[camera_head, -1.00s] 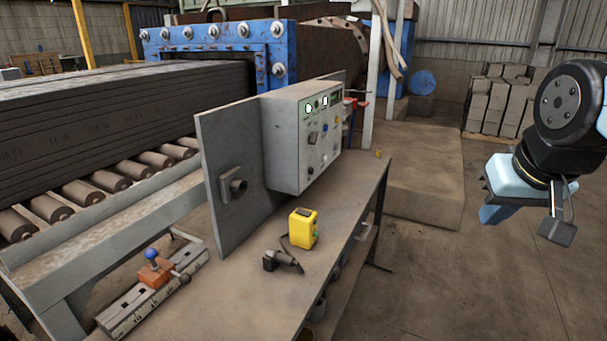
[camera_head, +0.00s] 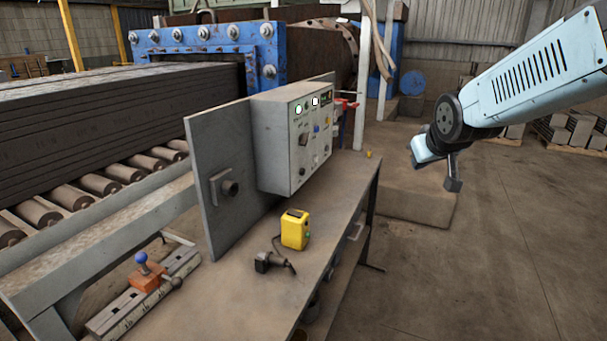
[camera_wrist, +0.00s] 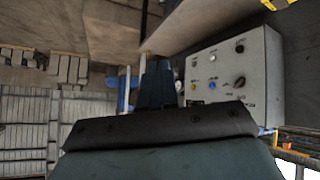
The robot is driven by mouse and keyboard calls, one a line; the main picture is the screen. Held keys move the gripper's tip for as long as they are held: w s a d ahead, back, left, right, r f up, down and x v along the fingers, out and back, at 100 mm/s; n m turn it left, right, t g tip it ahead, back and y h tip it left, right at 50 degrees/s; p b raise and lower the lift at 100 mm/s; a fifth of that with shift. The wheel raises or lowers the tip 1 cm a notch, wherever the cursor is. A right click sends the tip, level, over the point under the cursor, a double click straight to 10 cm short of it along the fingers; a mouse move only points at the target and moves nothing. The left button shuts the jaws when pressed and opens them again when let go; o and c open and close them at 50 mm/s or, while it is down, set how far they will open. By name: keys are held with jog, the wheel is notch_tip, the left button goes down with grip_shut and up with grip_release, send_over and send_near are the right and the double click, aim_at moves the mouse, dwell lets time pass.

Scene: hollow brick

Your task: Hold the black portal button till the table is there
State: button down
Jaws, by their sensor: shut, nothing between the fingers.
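I cannot tell which one is the black portal button. In the wrist view the control box (camera_wrist: 262,75) is on the right, with a blue button (camera_wrist: 212,86) and black controls, one at the upper right (camera_wrist: 239,48). My gripper (camera_head: 424,152) is in the air to the right of the box, well apart from it. It is shut and empty; its dark fingers (camera_wrist: 157,85) show in the wrist view. No table arriving is seen.
A yellow box (camera_head: 295,230) and a black plug-like piece (camera_head: 270,262) lie on the bench (camera_head: 225,290). A grey upright plate (camera_head: 225,175) stands left of the control box. Dark clay slabs (camera_head: 100,115) lie on rollers.

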aim_at(302, 172)
jog(key=w+a+f+n+t+y, duration=0.2)
jog(key=w+a+f+n+y, duration=0.1)
jog(key=w+a+f, duration=0.5)
jog(key=w+a+f+n+t+y, duration=0.1)
jog(key=w+a+f+n+y, duration=0.2)
jog(key=w+a+f, duration=0.5)
jog(key=w+n, duration=0.1)
jog(key=w, duration=0.3)
jog(key=shift+w+a+f+t, duration=0.15)
jog(key=shift+w+f+t, duration=0.1)
jog(key=shift+t, duration=0.15)
jog(key=w+a, duration=0.3)
jog(key=a, duration=0.5)
jog(key=shift+a, duration=0.3)
dwell(1.2)
jog(key=shift+a, duration=0.25)
